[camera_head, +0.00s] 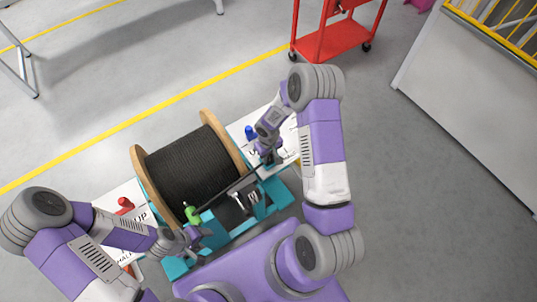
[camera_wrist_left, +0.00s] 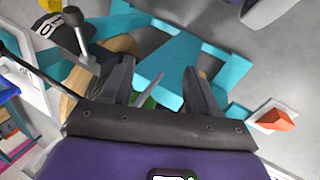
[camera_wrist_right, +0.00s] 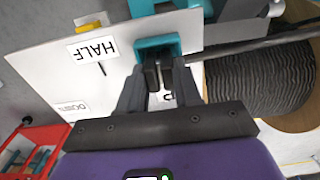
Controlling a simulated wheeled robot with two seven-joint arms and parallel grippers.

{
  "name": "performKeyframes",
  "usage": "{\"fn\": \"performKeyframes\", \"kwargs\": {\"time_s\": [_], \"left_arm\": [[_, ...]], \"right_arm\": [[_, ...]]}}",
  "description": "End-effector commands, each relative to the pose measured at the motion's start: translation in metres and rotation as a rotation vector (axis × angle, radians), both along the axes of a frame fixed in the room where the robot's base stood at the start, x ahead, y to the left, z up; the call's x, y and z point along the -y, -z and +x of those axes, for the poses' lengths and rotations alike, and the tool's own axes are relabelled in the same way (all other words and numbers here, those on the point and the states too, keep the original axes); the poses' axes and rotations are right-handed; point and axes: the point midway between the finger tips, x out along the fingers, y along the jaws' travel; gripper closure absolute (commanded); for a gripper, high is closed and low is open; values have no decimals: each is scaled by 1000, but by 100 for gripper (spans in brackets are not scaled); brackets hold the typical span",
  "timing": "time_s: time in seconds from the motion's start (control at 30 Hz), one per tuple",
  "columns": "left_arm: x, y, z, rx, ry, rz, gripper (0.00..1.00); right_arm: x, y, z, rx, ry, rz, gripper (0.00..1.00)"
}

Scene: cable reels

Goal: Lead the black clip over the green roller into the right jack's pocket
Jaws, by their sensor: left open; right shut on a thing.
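The black clip (camera_wrist_right: 158,76) is between the fingers of my right gripper (camera_wrist_right: 157,72) in the right wrist view, right at the teal pocket of the right jack (camera_wrist_right: 156,45). I cannot tell how deep the clip sits. My right gripper (camera_head: 270,157) is shut on it in the head view. A taut black cable (camera_wrist_right: 245,50) leads away from the clip. In the head view the cable runs down-left towards the green roller (camera_head: 192,214). My left gripper (camera_head: 190,238) is open beside the roller; its fingers (camera_wrist_left: 157,85) stand apart in the left wrist view.
The cable reel (camera_head: 190,165) with wooden flanges stands on a teal frame behind the grippers. White panels lie at both sides, one with a HALF label (camera_wrist_right: 92,48). A blue knob (camera_head: 250,132) and a red knob (camera_head: 125,203) stand on them. A red cart (camera_head: 330,42) is farther back.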

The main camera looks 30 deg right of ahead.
Motion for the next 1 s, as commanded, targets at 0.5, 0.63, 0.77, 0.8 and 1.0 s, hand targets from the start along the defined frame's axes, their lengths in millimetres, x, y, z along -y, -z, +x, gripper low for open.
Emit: {"fn": "performKeyframes", "kwargs": {"time_s": [0.5, 0.63, 0.77, 0.8, 1.0], "left_arm": [[0, -1, 0, 0, 0, 0, 40], [0, -5, 0, 0, 0, 0, 40], [0, -12, 0, 0, 0, 0, 40], [0, -14, 0, 0, 0, 0, 40], [0, -19, 0, 0, 0, 0, 40]], "right_arm": [[0, -2, 0, 0, 0, 0, 37], [0, -15, 1, 3, 0, 0, 37], [0, -39, 1, 4, 1, 0, 37], [0, -46, 1, 4, 0, -1, 37], [0, -71, 0, 1, -1, 0, 37]]}}
